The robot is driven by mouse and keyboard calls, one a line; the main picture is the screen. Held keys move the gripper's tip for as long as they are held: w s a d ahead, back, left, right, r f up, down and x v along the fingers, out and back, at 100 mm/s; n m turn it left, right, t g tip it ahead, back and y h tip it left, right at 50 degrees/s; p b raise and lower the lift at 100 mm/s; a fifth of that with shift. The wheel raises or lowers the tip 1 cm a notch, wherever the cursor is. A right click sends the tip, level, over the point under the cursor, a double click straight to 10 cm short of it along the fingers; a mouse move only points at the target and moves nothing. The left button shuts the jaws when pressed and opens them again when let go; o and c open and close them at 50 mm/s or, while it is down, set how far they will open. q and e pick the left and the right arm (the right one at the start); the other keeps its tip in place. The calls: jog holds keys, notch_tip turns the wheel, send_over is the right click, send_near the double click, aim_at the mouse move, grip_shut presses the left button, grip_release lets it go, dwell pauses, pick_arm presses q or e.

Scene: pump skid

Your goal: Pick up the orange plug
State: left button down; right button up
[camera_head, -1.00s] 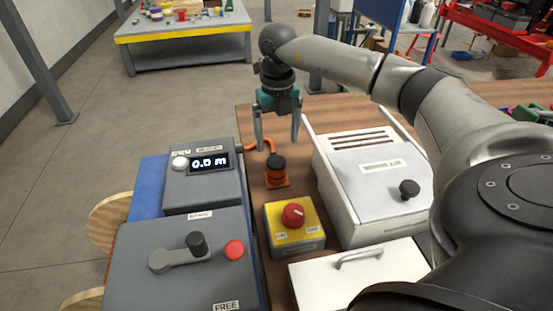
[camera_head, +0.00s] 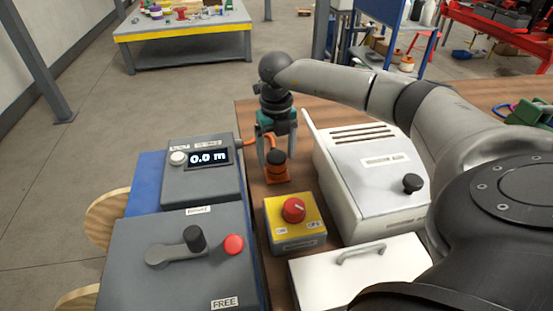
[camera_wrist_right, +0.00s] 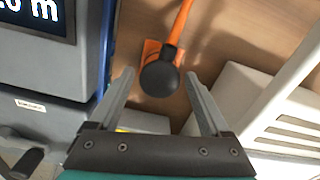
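The orange plug (camera_head: 276,176) stands on the wooden table, with a black round top and an orange cable leading to the grey display box. In the right wrist view its black knob (camera_wrist_right: 159,78) lies between and just beyond the fingertips, with the orange base and cable behind it. My right gripper (camera_head: 275,160) points down over the plug, fingers apart on either side of it. In the right wrist view the gripper (camera_wrist_right: 160,84) is open, with visible space on both sides of the knob. My left gripper is not in view.
A grey box with a 0.0 m display (camera_head: 203,170) stands left of the plug. A yellow box with a red knob (camera_head: 294,224) is in front. A white vented housing (camera_head: 370,175) stands close on the right. A grey crank box (camera_head: 180,262) is front left.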

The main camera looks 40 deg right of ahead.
aim_at(276, 155)
grip_shut()
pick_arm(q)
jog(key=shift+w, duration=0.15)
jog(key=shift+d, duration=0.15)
pick_arm(e)
jog(key=shift+r, duration=0.2)
